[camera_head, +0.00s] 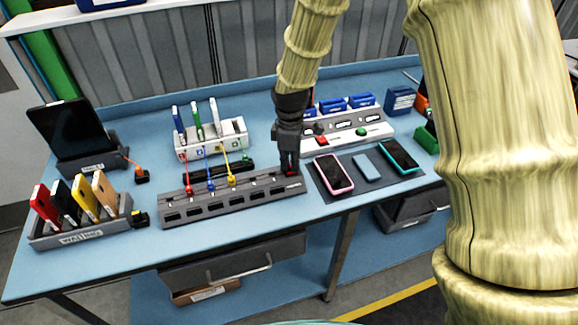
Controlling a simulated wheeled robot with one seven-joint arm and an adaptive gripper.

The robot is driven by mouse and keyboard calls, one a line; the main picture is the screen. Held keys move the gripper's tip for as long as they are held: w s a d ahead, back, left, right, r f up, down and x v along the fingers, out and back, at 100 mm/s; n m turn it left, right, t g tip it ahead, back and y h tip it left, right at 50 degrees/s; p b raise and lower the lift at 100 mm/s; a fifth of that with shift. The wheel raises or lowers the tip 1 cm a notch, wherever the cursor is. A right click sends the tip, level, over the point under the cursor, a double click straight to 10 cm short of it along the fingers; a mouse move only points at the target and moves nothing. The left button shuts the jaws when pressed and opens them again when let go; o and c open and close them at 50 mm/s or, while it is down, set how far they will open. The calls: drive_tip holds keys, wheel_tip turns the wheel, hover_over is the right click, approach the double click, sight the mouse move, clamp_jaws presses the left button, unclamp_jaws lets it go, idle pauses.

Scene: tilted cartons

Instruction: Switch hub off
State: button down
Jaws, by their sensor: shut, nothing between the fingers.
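A long dark grey hub strip (235,205) with a row of slots lies near the front middle of the blue table. Red (188,185), blue (210,185) and yellow (232,178) cables stand at its back edge. My gripper (290,173) points down at the hub's right end, its fingers closed together with nothing held. A small red spot, perhaps the switch, shows at the fingertips; the gripper partly hides it. I cannot tell whether the fingertips touch it or which way it is set.
A white multi-slot dock (211,142) stands behind the hub. A white panel (345,131) with a red and a green button is behind right. Phones lie on a dark mat (352,186) close at right. A phone rack (82,231) and a tablet stand (90,163) are left.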

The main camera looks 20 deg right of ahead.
sight(290, 169)
drive_tip(key=shift+r+p, duration=2.85)
drive_tip(key=shift+r, duration=0.6)
drive_tip(key=shift+d, duration=0.1)
